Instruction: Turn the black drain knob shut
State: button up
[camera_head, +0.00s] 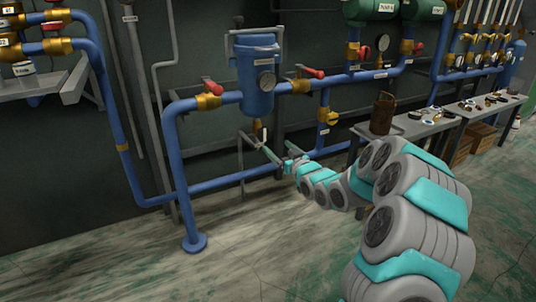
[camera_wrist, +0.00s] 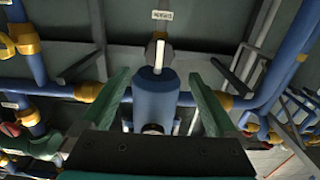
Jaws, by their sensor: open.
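The black drain knob (camera_wrist: 158,50) shows in the wrist view as a dark lobed knob with a pale rod across it. It sits at the end of the blue filter vessel (camera_wrist: 154,100). In the head view the vessel (camera_head: 257,80) hangs on the blue pipework, and a small brass fitting (camera_head: 257,125) is below it; the knob is too small to make out there. My gripper (camera_head: 268,146) is open just below the vessel. In the wrist view its two green fingers (camera_wrist: 158,76) stand wide on either side of the vessel and knob. I see no contact with the knob.
Red-handled valves (camera_head: 212,87) flank the vessel on the blue pipe. A lower blue pipe (camera_head: 220,182) runs behind my gripper. A grey bench (camera_head: 420,128) with a brown can (camera_head: 383,113) and small parts stands to the right. The floor in front is clear.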

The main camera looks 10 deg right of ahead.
aim_at(265, 134)
jog(key=p+x, duration=0.3)
jog(key=x, duration=0.6)
jog(key=shift+w, duration=0.15)
jog(key=shift+c, duration=0.4)
jog(key=c, duration=1.3)
jog(key=shift+c, duration=0.3)
